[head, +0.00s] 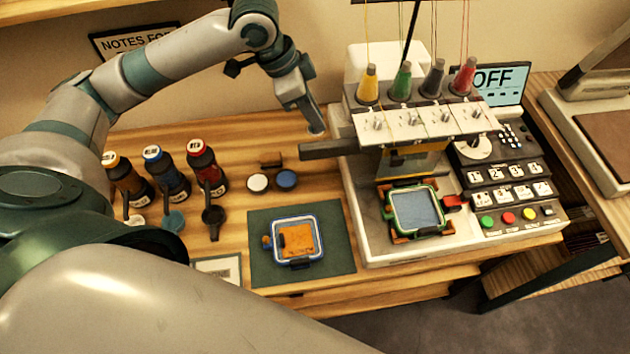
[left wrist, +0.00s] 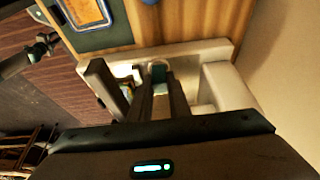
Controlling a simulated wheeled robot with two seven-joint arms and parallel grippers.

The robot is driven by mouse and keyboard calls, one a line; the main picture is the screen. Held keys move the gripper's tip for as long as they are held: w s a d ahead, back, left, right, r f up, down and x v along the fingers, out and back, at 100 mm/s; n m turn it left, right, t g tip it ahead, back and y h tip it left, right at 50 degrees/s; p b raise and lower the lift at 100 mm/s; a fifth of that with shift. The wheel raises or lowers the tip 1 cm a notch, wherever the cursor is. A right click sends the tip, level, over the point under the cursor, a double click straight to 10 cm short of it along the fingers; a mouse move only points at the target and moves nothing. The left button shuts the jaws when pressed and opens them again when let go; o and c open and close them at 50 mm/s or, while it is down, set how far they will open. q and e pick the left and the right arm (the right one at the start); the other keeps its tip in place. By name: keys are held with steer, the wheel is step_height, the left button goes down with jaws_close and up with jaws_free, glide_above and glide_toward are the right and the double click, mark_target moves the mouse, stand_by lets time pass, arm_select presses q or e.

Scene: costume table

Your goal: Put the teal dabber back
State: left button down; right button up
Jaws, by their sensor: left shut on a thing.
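My left gripper (head: 314,124) points down at the back of the table, just left of the white machine. It is shut on a small teal piece with a pale round end, which looks like the teal dabber (left wrist: 160,77). The piece shows between the fingertips in the left wrist view. In the head view the fingers mostly hide it, and only a pale tip shows. I cannot tell whether it touches the surface below.
The embroidery machine (head: 358,210) stands close on the right, its dark bar (head: 322,149) jutting left near my gripper. White (head: 258,183) and blue (head: 287,180) round pots, a blue hoop (head: 320,240) on a green mat (head: 268,220), and bottles (head: 172,178) stand left and in front.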

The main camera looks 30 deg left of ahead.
arm_select(q)
steer(key=shift+f, duration=0.4)
arm_select(e)
steer(key=shift+a+f, duration=0.25)
steer(key=shift+a, duration=0.25)
